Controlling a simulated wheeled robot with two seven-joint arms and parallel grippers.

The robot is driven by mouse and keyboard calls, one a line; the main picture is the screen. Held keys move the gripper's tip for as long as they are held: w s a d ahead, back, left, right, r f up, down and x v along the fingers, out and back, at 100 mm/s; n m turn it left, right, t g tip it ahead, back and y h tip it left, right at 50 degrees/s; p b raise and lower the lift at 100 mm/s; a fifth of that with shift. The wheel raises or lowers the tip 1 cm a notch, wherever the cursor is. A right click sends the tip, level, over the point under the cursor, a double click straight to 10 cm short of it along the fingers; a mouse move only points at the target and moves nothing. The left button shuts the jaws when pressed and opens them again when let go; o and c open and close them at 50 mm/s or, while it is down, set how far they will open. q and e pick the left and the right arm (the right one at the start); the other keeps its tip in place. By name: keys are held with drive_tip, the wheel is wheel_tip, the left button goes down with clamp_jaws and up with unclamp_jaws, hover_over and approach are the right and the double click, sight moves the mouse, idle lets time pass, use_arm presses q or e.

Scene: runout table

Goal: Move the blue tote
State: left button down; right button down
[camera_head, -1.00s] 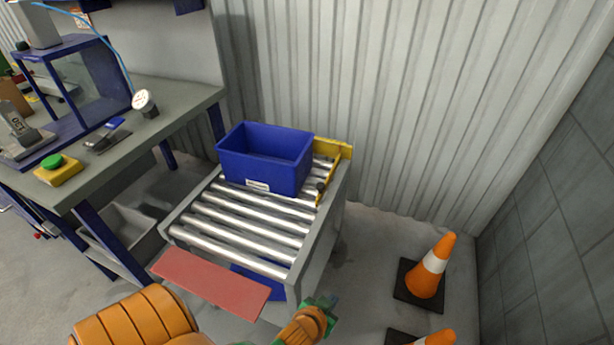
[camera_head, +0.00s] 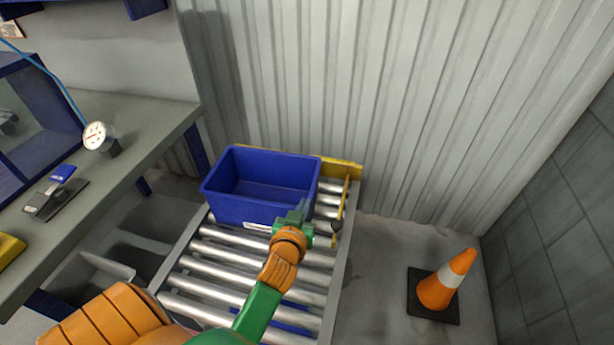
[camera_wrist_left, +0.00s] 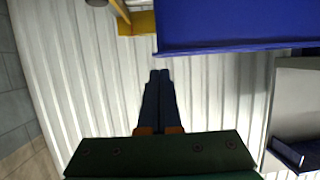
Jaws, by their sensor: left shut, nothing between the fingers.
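The blue tote (camera_head: 235,206) is open-topped, looks empty and sits upright at the far end of the roller table (camera_head: 340,285). My left gripper (camera_head: 304,208) is at the tote's near right corner and hides part of it. Its fingers are shut with nothing between them. In the left wrist view the shut fingertips (camera_wrist_left: 160,74) are close to the edge of the tote (camera_wrist_left: 230,25). I cannot tell whether they touch it. My right gripper is not in view.
A yellow end stop (camera_head: 354,171) and a yellow bar (camera_head: 340,205) are right of the tote. A grey workbench (camera_head: 150,125) with a gauge (camera_head: 97,136) is on the left. An orange cone (camera_head: 445,280) stands right. A corrugated wall (camera_head: 400,90) is behind. The near rollers carry nothing.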

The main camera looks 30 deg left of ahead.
sight(312, 185)
use_arm(q)
drive_tip(key=w+a, duration=0.1)
drive_tip(key=w, duration=0.2)
drive_tip(key=w+a, duration=0.1)
drive_tip(key=w, duration=0.1)
drive_tip(key=w+a, duration=0.1)
drive_tip(key=w, duration=0.2)
drive_tip(key=shift+w+a+f, duration=0.15)
drive_tip(key=shift+w+f, duration=0.05)
drive_tip(key=shift+w, duration=0.1)
drive_tip(key=shift+w+f, duration=0.1)
drive_tip(key=shift+f, duration=0.6)
drive_tip(key=shift+s+f, duration=0.1)
drive_tip(key=shift+s, duration=0.1)
